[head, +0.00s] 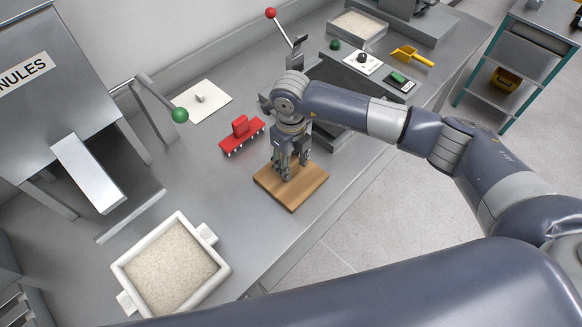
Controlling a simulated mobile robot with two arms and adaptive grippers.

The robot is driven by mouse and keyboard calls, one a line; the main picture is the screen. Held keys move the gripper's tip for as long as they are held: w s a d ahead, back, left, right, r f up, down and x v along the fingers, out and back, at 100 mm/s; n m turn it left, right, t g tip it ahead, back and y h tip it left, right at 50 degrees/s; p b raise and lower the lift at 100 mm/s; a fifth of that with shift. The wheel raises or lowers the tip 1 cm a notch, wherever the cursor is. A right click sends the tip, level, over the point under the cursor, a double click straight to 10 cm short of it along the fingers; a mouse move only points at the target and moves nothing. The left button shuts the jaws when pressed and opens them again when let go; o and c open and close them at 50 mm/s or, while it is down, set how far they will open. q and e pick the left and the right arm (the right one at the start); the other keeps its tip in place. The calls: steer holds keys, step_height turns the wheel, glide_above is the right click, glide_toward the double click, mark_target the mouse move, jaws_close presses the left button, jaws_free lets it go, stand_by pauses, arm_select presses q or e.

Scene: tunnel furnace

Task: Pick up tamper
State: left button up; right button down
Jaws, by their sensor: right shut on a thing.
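The tamper (302,192) shows as a flat, square wooden plate on the grey steel bench. My right gripper (291,170) points down over its middle and is shut on it. The fingers hide the part they hold, so I cannot see the grip itself. The plate looks flat on the bench, though a small gap beneath it cannot be ruled out. My left gripper is not in view.
A white tray of granules (221,262) stands at the front left. A green-knobbed lever (180,115) and a red-knobbed lever (271,13) stick up behind. The bench's front edge is close to the plate.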

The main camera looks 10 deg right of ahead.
steer(key=shift+r, duration=0.15)
steer(key=shift+r+b, duration=0.25)
steer(key=shift+b, duration=0.05)
steer(key=shift+s+a+r+b, duration=0.2)
steer(key=shift+r+b, duration=0.3)
steer(key=shift+r, duration=0.15)
steer(key=shift+s+a+r+b, duration=0.15)
steer(key=shift+a+r+b, duration=0.05)
steer(key=shift+r+b, duration=0.35)
steer(key=s+a+r+b, duration=0.2)
steer(key=s+a+b, duration=0.2)
steer(key=s+a, duration=0.6)
steer(key=shift+s+b, duration=0.35)
steer(key=shift+s, duration=0.1)
steer(key=shift+a, duration=0.1)
steer(key=c, duration=1.6)
jaws_free()
steer(key=shift+f, duration=0.1)
steer(key=shift+c, duration=1.4)
